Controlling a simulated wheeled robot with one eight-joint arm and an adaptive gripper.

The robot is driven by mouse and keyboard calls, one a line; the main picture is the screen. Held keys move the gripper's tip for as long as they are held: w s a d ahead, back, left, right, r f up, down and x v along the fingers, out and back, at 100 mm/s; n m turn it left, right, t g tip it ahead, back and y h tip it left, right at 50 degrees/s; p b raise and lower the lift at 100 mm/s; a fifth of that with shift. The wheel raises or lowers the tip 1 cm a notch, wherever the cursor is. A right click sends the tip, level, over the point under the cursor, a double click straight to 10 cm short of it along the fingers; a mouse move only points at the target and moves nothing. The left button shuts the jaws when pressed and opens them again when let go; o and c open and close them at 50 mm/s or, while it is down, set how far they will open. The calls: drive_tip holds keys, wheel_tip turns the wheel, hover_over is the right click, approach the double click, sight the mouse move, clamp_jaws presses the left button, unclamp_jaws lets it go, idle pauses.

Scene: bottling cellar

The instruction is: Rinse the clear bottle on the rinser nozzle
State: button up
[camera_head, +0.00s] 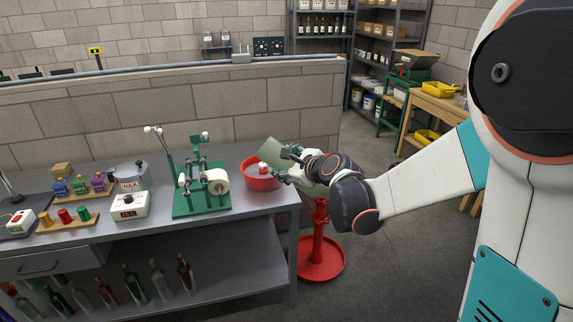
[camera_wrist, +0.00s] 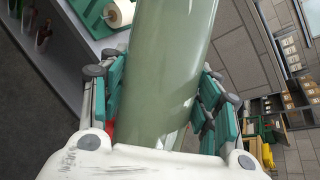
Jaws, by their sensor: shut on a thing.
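My gripper (camera_head: 286,166) is shut on a pale grey-green bottle (camera_head: 270,150), which it holds tilted at the right end of the bench. In the wrist view the bottle (camera_wrist: 168,60) fills the middle, between the teal finger pads of my gripper (camera_wrist: 162,105). The bottle's mouth cannot be made out in either view. A red basin (camera_head: 259,183) with a small white part (camera_head: 263,168) in it, seemingly the rinser nozzle, stands on the bench. The bottle is above and beside the basin in the picture; whether it touches the nozzle cannot be told.
A green labelling machine (camera_head: 203,197) with a white roll stands left of the basin. A wax pot (camera_head: 131,176) and a white box (camera_head: 129,207) are further left. Several bottles (camera_head: 133,284) stand on the lower shelf. A red stand (camera_head: 320,258) is on the floor beside the bench.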

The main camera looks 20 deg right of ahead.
drive_tip(key=m, duration=0.7)
drive_tip(key=shift+b, duration=0.3)
drive_tip(key=t+b, duration=0.1)
drive_tip(key=b, duration=0.2)
drive_tip(key=shift+f, duration=0.3)
drive_tip(key=t+b, duration=0.2)
drive_tip(key=b, duration=0.1)
drive_tip(key=shift+r+y+b, duration=0.15)
drive_tip(key=shift+y+b, duration=0.15)
drive_tip(key=shift+y, duration=0.1)
drive_tip(key=shift+t, duration=0.3)
drive_tip(key=shift+r, duration=0.2)
drive_tip(key=shift+f+b, duration=0.1)
drive_tip(key=shift+b, duration=0.2)
